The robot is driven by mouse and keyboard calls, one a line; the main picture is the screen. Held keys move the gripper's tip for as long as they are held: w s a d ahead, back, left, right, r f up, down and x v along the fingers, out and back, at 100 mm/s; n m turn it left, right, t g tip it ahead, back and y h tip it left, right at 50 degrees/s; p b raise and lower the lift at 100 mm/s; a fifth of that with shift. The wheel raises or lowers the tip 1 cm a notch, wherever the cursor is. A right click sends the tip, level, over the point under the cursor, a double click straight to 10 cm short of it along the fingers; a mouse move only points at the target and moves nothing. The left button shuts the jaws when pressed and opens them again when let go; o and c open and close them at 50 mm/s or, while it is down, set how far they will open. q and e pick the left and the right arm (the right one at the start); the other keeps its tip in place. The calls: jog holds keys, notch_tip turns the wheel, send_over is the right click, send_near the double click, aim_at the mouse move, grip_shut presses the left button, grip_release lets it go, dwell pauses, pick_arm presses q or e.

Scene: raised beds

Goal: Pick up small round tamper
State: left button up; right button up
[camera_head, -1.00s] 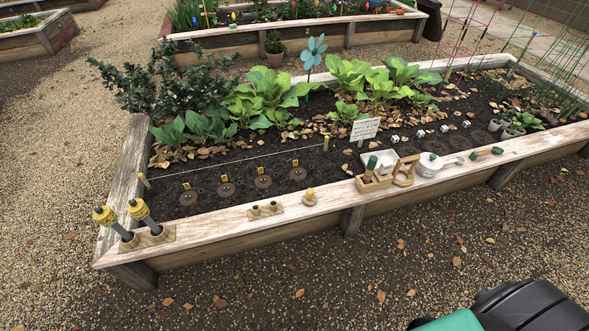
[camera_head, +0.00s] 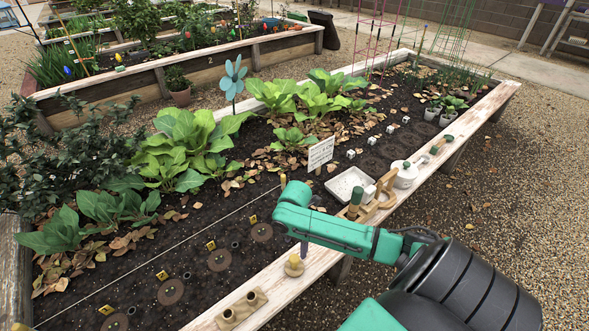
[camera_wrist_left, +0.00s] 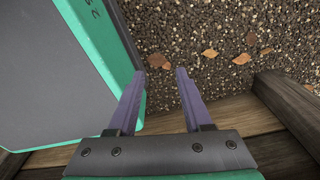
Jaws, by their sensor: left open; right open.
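The small round tamper (camera_head: 294,265), with a yellowish knob on a pale round base, stands upright on the wooden front ledge of the raised bed. My right gripper (camera_head: 304,249) points down just above and beside the tamper in the head view. Its fingers are mostly seen edge-on, and I see nothing held in them. Whether they touch the knob cannot be told. My left gripper (camera_wrist_left: 160,76) is open and empty in the left wrist view, over gravel and beside wooden boards. It is not in the head view.
A wooden holder with two holes (camera_head: 241,309) sits on the ledge near the tamper. A white tray (camera_head: 350,186), a wooden caddy and a white lidded pot (camera_head: 405,174) stand farther along. A small sign (camera_head: 321,153) and leafy plants fill the bed behind. Gravel lies in front.

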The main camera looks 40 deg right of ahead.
aim_at(294, 258)
notch_tip(294, 258, down, 9)
jog(key=shift+a+b, duration=0.15)
jog(key=shift+b, duration=0.95)
pick_arm(q)
jog(key=f, duration=0.1)
jog(key=w+f, duration=0.1)
jog(key=shift+w+f, duration=0.1)
jog(key=shift+f, duration=0.2)
pick_arm(e)
grip_shut()
